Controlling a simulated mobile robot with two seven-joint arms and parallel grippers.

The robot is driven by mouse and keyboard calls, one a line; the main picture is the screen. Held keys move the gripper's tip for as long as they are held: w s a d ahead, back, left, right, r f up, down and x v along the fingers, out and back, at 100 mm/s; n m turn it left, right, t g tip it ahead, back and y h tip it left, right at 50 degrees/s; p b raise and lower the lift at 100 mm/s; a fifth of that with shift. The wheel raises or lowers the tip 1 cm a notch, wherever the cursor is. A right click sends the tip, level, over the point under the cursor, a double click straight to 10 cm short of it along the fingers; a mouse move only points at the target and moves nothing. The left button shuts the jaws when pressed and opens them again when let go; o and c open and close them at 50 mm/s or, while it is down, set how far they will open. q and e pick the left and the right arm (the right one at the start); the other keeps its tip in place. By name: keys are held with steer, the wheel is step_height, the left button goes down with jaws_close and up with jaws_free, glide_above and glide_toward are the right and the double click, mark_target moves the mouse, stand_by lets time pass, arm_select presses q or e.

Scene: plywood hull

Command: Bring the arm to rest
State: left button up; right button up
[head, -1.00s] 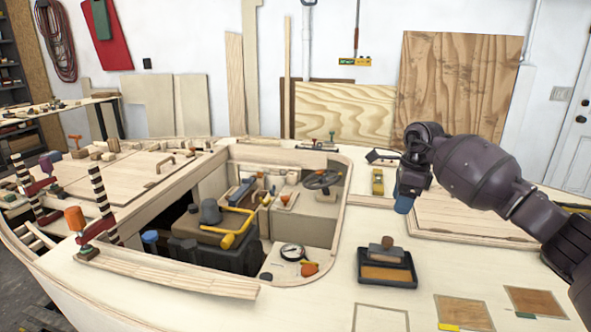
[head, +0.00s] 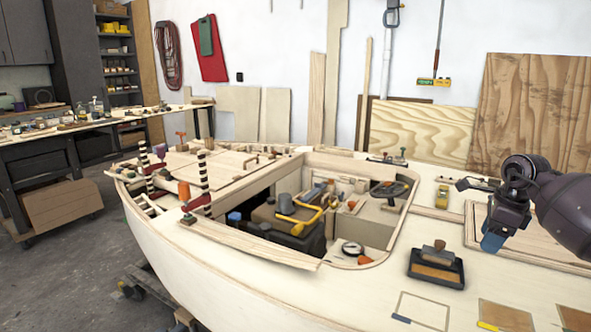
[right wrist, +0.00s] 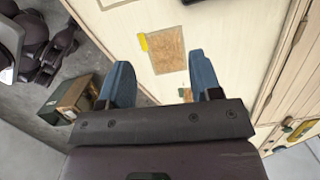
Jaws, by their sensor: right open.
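My right arm comes in from the right edge of the head view. Its gripper (head: 492,242) hangs above the pale plywood deck (head: 300,265), to the right of the black tray. In the right wrist view its two blue fingers (right wrist: 160,82) are spread apart with nothing between them. Below them lie the deck and a brown sample square (right wrist: 168,50) with yellow tape. My left gripper is in neither view.
A black tray (head: 455,279) with a wood-handled block stands on the deck. A yellow tool (head: 442,197) lies behind it. The open cockpit (head: 330,205) holds a yellow-handled tool and other items. A workbench (head: 50,135) stands at far left.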

steer(key=w+a+r+m+t+y, duration=0.1)
steer(key=w+a+r+t+y, duration=0.25)
steer(key=a, duration=0.35)
steer(key=w+a+r+m+t+y, duration=0.2)
steer(key=w+a+r+y, duration=0.15)
steer(key=a+r, duration=0.2)
steer(key=s+a+m+t+y, duration=0.4)
steer(key=a+m+t+y, duration=0.25)
steer(key=a+m, duration=0.3)
steer(key=s+d+f+m+t+h+p, duration=0.1)
steer(key=s+f+m+t+h, duration=0.1)
steer(key=s+f+m+h, duration=0.75)
steer(key=s+d+f+m+t+h+p, duration=0.1)
steer(key=s+d+f+m+h, duration=0.35)
steer(key=f+m, duration=1)
arm_select(q)
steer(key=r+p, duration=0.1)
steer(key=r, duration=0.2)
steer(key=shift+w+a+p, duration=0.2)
steer(key=shift+p, duration=0.15)
arm_select(e)
steer(key=s+f+m+g, duration=0.2)
steer(key=s+f+m, duration=0.2)
steer(key=s, duration=0.9)
steer(key=s+a+f+m+g+h, duration=0.1)
steer(key=s+f+m+g, duration=0.2)
steer(key=s+f, duration=0.6)
steer(key=s+m, duration=0.2)
steer(key=s, duration=0.3)
steer(key=shift+a, duration=0.2)
